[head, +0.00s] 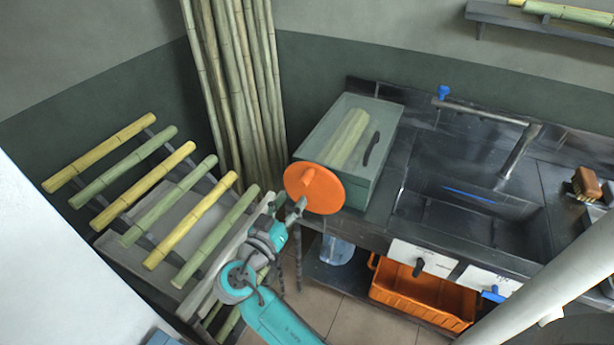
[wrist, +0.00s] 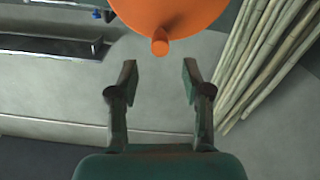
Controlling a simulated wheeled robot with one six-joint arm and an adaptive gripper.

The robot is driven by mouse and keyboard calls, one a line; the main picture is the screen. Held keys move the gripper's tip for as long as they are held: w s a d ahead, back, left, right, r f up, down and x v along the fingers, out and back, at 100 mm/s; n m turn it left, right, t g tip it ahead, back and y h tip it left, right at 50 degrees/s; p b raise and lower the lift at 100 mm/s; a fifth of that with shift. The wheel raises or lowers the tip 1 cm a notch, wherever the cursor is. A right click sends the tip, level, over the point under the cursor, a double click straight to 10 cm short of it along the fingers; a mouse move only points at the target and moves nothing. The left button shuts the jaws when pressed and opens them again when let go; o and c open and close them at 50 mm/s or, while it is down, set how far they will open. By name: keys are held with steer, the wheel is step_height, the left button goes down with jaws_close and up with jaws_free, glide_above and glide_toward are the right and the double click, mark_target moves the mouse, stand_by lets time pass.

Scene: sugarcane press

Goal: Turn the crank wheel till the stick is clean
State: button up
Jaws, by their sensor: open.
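The orange crank wheel (head: 322,194) is a round disc with a stubby handle, on the front of the green press box (head: 360,190). In the wrist view the wheel (wrist: 180,12) is at the top, with its handle (wrist: 160,46) hanging just beyond the fingertips. My gripper (head: 300,206) is beside the wheel's left part in the head view. In the wrist view my gripper (wrist: 161,75) is open and empty, its fingers to either side below the handle, apart from it.
Bamboo-like canes (head: 235,90) stand in the corner, and several cut pieces lie on a rack (head: 110,236) at left. A metal sink (head: 470,215) is right of the press. An orange crate (head: 420,295) sits below the counter.

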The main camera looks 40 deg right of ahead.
mark_target(308, 177)
steer(key=x, duration=1)
steer(key=shift+d+f, duration=0.1)
jaws_close()
